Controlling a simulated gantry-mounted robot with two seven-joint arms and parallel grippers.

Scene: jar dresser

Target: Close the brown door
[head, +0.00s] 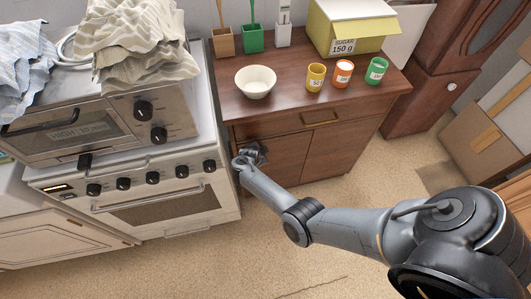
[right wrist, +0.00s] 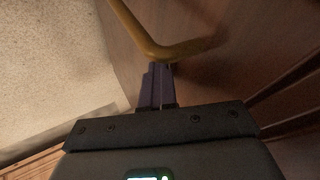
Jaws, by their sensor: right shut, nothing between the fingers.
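The brown dresser has two lower doors in the head view, a left door (head: 285,160) and a right door (head: 342,150). The right door looks flush with the front. My arm partly covers the left door, and I cannot tell if it stands ajar. My right gripper (head: 250,154) is at the left part of the dresser front, beside the oven. In the right wrist view its shut fingers (right wrist: 159,84) point at a brass handle (right wrist: 160,45) by a brown wooden panel (right wrist: 240,45). I cannot tell if they touch the handle. My left gripper is not in view.
The white oven (head: 165,205) stands close on the left. The dresser top holds a white bowl (head: 256,82), several small colored jars and a sugar box (head: 350,28). A drawer with a brass handle (head: 320,118) sits above the doors. The floor in front is clear.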

